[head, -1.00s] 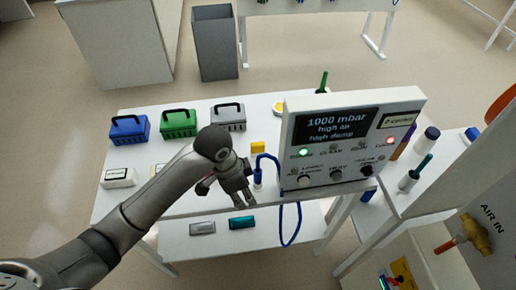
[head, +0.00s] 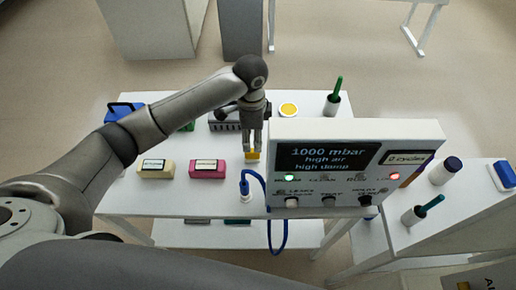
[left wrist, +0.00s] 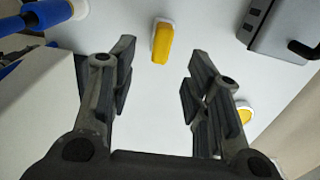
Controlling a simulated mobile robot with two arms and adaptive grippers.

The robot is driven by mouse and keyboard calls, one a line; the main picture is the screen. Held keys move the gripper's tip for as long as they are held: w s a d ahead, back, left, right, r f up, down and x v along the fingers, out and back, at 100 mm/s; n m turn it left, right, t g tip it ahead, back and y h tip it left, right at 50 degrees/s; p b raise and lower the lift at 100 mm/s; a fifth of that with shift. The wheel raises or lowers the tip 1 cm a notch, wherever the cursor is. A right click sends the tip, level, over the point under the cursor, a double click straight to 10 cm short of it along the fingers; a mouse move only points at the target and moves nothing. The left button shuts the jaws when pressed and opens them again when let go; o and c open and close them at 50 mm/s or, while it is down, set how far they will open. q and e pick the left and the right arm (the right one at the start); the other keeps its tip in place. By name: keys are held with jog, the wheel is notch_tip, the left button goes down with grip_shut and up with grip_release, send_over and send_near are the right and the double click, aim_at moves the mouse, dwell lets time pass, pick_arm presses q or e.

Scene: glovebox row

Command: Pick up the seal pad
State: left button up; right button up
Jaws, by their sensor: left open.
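A small yellow block with a white base, which I take to be the seal pad, lies on the white table; it shows in the head view (head: 253,156) and in the left wrist view (left wrist: 162,42). My left gripper (head: 257,145) points down over it, open and empty. In the left wrist view the gap between the fingers (left wrist: 156,75) is empty, and the yellow block is just beyond the fingertips, roughly centred. In the head view the fingers partly cover the block. My right gripper is not in view.
A control box (head: 340,133) stands close to the right of my gripper, with a blue cable (head: 268,205) at its left. A pink block (head: 208,170) and cream block (head: 156,170) lie to the left. A yellow disc (head: 288,109) and green-handled tool (head: 335,95) are behind.

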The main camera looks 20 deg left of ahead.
aim_at(252, 150)
pick_arm(q)
jog(key=shift+s+a+f, duration=0.1)
jog(key=shift+s+f, duration=0.15)
jog(key=shift+f, duration=0.4)
jog(key=shift+s+f, duration=0.2)
jog(key=shift+f, duration=0.4)
jog(key=f+p, duration=0.1)
jog(key=f, duration=0.1)
jog(key=w+f+p, duration=0.1)
jog(key=f, duration=0.1)
jog(key=shift+f, duration=0.65)
jog(key=shift+c, duration=0.7)
jog(key=c, duration=0.5)
grip_shut()
jog(key=shift+w+r, duration=0.1)
jog(key=shift+r, duration=0.3)
notch_tip(252, 150, up, 8)
jog(key=shift+r+b, duration=0.25)
jog(key=shift+b, duration=0.8)
jog(key=shift+r, duration=0.35)
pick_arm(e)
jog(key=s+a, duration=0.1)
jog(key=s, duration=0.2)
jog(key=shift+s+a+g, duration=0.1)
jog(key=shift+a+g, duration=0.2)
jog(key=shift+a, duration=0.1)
